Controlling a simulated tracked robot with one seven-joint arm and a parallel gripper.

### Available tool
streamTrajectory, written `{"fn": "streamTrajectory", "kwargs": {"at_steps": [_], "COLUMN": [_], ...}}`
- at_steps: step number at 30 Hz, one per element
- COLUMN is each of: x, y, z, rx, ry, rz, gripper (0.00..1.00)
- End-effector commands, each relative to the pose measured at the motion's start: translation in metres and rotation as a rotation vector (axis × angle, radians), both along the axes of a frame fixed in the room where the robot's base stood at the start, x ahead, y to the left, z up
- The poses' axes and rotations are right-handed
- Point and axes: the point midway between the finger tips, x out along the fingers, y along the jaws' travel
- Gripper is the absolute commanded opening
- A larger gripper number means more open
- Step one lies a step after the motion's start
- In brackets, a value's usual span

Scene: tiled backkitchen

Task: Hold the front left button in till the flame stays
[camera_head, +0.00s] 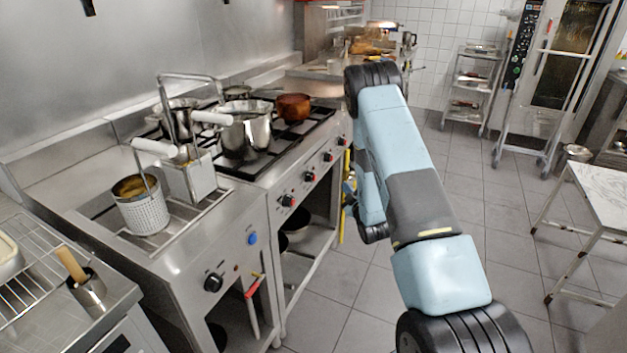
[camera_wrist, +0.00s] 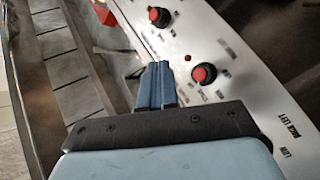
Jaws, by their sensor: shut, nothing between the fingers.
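The front panel of the range carries a row of black knobs with red caps. In the head view, the knob nearest the fryer (camera_head: 288,200) and the one after it (camera_head: 309,177) show clearly. The wrist view shows one red-capped knob (camera_wrist: 204,75) right of my fingers and another (camera_wrist: 160,17) beyond them. A "BACK LEFT" label is on the panel at right; I cannot tell which knob is front left. My gripper (camera_wrist: 155,67) is shut and empty, its blue fingertips apart from both knobs. In the head view it is largely hidden by my arm. I see no flame.
A steel pot (camera_head: 246,132) and a copper-brown pan (camera_head: 294,107) stand on the range. A fryer with a basket (camera_head: 145,211) and a black dial (camera_head: 213,282) adjoins it at left. A yellow upright pipe stands beside the range.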

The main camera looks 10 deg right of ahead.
Motion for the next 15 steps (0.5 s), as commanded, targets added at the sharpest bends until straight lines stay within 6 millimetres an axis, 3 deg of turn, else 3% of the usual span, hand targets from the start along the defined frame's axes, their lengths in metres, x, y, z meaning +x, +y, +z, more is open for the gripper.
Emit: {"fn": "streamTrajectory", "kwargs": {"at_steps": [15], "x": [0.002], "y": [0.0047], "z": [-0.0015], "rx": [-0.003], "ry": [-0.005], "rz": [0.004], "gripper": [0.0]}}
